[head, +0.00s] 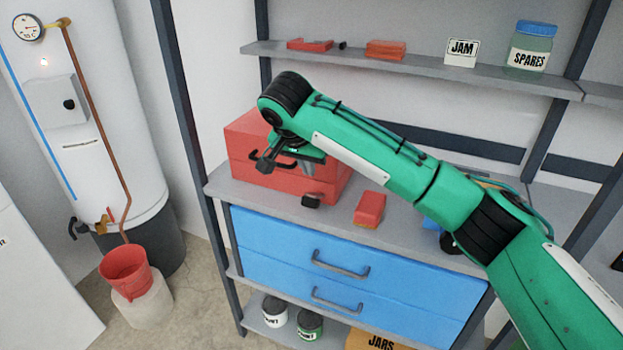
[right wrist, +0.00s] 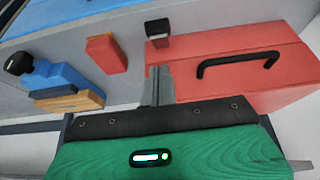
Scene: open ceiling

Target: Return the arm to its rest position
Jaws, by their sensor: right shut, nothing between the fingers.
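My right arm, green with black joints, reaches in from the lower right in the head view over the workbench. My right gripper (head: 266,164) hangs from its far end, in front of the red toolbox (head: 243,145). In the right wrist view the fingers of my right gripper (right wrist: 157,84) are together with nothing between them. They overlap the edge of the red toolbox (right wrist: 275,90) in the picture; I cannot tell whether they touch it. The toolbox handle (right wrist: 238,58) is to their right. My left gripper is not in view.
A red block (head: 369,209) lies on the bench (head: 285,206) above blue drawers (head: 345,285). A blue tool (right wrist: 55,74) is partly hidden by my arm in the head view. A shelf (head: 450,75) holds a jar (head: 531,48). A boiler (head: 120,120) and red bucket (head: 126,270) stand left.

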